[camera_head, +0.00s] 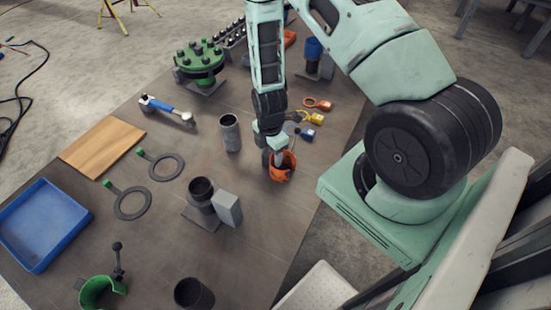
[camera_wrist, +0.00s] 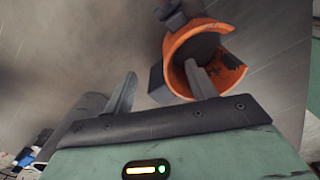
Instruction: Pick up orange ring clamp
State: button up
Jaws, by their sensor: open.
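The orange ring clamp (camera_head: 284,167) stands on the table near its right edge, directly under my arm. In the wrist view the orange ring clamp (camera_wrist: 184,50) is an open curved band with dark lugs and a dark inside. My gripper (camera_head: 273,158) is low at the clamp, with its jaws apart. In the wrist view my gripper (camera_wrist: 160,85) has one finger in front of or inside the clamp's curve and the other finger to the left, clear of it. Whether either finger touches the clamp cannot be told.
A grey cylinder (camera_head: 230,132) stands left of the gripper. A dark pipe with a flange (camera_head: 201,192) and a grey block (camera_head: 227,208) are nearer. Padlock-like tags, a yellow one (camera_head: 313,118) among them, lie behind. A blue tray (camera_head: 43,224) is at far left.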

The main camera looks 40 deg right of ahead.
jog(key=shift+f, duration=0.85)
grip_shut()
jog(key=shift+r, duration=0.1)
jog(key=shift+r+b, duration=1.3)
jog(key=shift+r, duration=3.65)
